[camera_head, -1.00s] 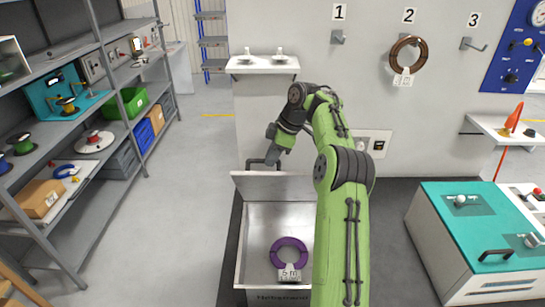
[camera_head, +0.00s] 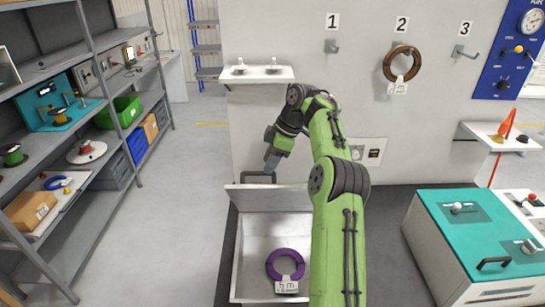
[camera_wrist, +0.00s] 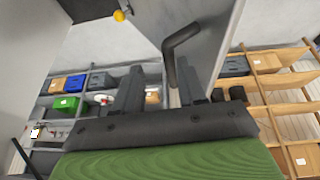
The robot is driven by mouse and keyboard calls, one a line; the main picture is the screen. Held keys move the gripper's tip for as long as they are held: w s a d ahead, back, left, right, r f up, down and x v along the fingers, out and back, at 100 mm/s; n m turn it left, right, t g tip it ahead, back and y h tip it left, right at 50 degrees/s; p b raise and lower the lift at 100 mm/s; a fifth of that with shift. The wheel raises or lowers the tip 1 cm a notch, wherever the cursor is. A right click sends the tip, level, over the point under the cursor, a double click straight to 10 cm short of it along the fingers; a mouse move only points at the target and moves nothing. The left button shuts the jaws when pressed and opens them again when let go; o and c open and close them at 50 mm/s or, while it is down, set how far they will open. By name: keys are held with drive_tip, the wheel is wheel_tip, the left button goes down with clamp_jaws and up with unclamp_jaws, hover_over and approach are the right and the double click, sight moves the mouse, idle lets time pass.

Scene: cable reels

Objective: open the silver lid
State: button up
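The silver lid (camera_head: 275,199) stands raised at the back edge of a silver box (camera_head: 240,250), whose inside is exposed. A dark bar handle (camera_head: 258,175) sits at the lid's top edge. The handle (camera_wrist: 181,42) also shows in the wrist view, on a grey panel. My gripper (camera_head: 270,166) is beside the handle in the head view. In the wrist view my gripper (camera_wrist: 160,85) has its two fingers apart, with the handle beyond them toward the right finger. I cannot tell whether they touch it.
A purple coil (camera_head: 285,265) with a white tag lies in the box. A white wall shelf (camera_head: 258,74) is behind the lid. A teal-topped cabinet (camera_head: 470,237) stands at right. Grey shelving (camera_head: 95,215) stands at left, with clear floor between it and the box.

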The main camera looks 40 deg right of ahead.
drive_tip(key=shift+v, duration=2.3)
drive_tip(key=shift+s, duration=0.1)
drive_tip(key=a+r+m+h+b, duration=0.1)
drive_tip(key=a+r+h+b, duration=0.2)
drive_tip(key=a, duration=0.9)
drive_tip(key=s+a+m+b, duration=0.2)
drive_tip(key=s+a+m, duration=0.1)
drive_tip(key=s+a, duration=0.6)
drive_tip(key=s+a+f+m+t+b, duration=0.1)
drive_tip(key=s+a+f+m+b, duration=0.1)
drive_tip(key=s+f, duration=0.4)
drive_tip(key=s+a+f+m+t+b, duration=0.1)
drive_tip(key=s+f+m, duration=0.4)
drive_tip(key=s, duration=1)
wheel_tip(320, 180, down, 3)
drive_tip(key=shift+a+r+t+b, duration=0.2)
drive_tip(key=shift+a+t+b, duration=0.1)
drive_tip(key=shift+a+b, duration=0.15)
